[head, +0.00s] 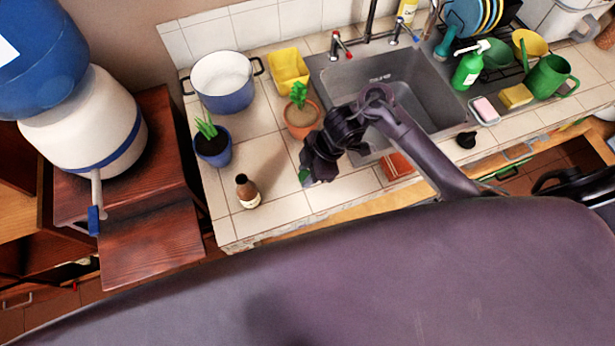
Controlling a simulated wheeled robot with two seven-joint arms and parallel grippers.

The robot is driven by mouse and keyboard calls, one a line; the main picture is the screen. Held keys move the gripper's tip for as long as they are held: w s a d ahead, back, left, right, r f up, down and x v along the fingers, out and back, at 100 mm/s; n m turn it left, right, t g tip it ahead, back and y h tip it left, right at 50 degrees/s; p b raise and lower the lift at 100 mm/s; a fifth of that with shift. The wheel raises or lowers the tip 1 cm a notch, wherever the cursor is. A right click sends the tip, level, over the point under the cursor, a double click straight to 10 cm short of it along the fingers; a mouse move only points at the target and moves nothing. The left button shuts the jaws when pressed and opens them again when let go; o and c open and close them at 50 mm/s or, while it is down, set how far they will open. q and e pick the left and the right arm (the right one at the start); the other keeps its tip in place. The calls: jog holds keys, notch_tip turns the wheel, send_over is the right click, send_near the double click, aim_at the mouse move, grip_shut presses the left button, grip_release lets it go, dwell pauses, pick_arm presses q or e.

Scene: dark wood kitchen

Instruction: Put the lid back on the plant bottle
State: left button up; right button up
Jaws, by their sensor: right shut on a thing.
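The brown bottle (247,191) stands upright on the white tiled counter (278,209), near its front left, with a pale label and no lid on its dark neck. My right gripper (307,178) is to the right of the bottle and apart from it, pointing down toward the counter. It is shut on a small green thing (304,175), which looks like the lid; the fingers hide most of it. My left gripper is not in view.
A potted plant (301,119) in an orange pot stands close behind my right gripper. A blue pot with a plant (212,145), a blue cooking pot (224,84) and a yellow container (289,70) stand further back. The sink (400,85) is to the right. Tiles between bottle and gripper are clear.

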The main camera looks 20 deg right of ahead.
notch_tip(320, 180, up, 16)
jog(key=shift+f, duration=0.15)
dwell(0.3)
jog(key=w+d+f+m+t+h+b, duration=0.3)
jog(key=w+d+m+b, duration=0.3)
jog(key=m+b, duration=0.8)
jog(key=d+f+m+h, duration=0.1)
jog(key=m, duration=0.1)
jog(key=shift+w+f+m+t+h, duration=0.25)
jog(key=shift+f+m+t+h, duration=0.05)
jog(key=shift+t, duration=0.1)
